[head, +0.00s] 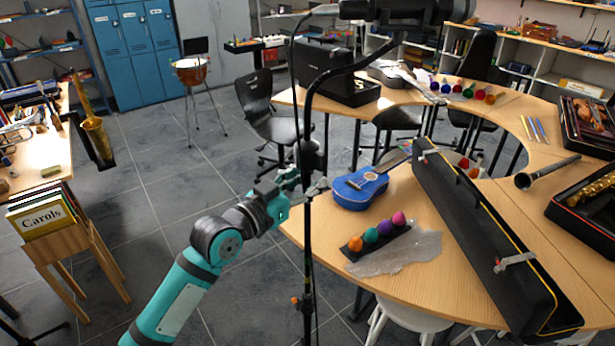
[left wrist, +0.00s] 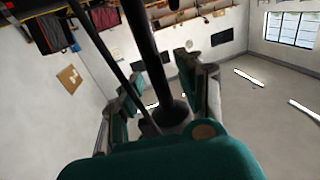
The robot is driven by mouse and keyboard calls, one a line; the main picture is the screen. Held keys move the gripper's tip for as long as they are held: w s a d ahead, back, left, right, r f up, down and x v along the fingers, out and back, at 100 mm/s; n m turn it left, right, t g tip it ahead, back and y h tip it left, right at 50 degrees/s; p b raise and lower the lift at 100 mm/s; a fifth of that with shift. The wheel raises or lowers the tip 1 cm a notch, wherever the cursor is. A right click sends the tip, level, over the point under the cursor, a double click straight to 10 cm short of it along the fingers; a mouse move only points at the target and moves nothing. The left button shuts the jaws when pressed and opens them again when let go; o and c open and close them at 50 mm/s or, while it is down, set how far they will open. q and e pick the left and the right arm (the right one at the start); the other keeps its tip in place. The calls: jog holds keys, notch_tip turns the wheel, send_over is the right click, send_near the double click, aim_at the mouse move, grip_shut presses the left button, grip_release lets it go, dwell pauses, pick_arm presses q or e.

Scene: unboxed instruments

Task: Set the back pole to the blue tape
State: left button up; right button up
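A tall black pole (head: 307,235) stands in front of me, with a dark collar (head: 310,155) partway up and a curved black arm and cable above it. My left gripper (head: 305,187) is at the pole just below the collar, its fingers on either side. In the left wrist view the pole (left wrist: 142,35) runs between the two spread fingers of the left gripper (left wrist: 165,92), and they do not look closed on it. A wide dark collar (left wrist: 172,112) sits between them. I cannot make out any blue tape. My right gripper is not in view.
A curved wooden table (head: 440,270) stands close on the right, with a blue ukulele (head: 360,188), coloured balls (head: 384,228) and a long black case (head: 485,240). A wooden rack of song books (head: 42,215) stands left. Grey floor (head: 150,200) is open between.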

pick_arm(q)
grip_shut()
dwell(0.3)
jog(key=shift+w+d+f, duration=0.1)
jog(key=shift+w, duration=0.05)
dwell(0.3)
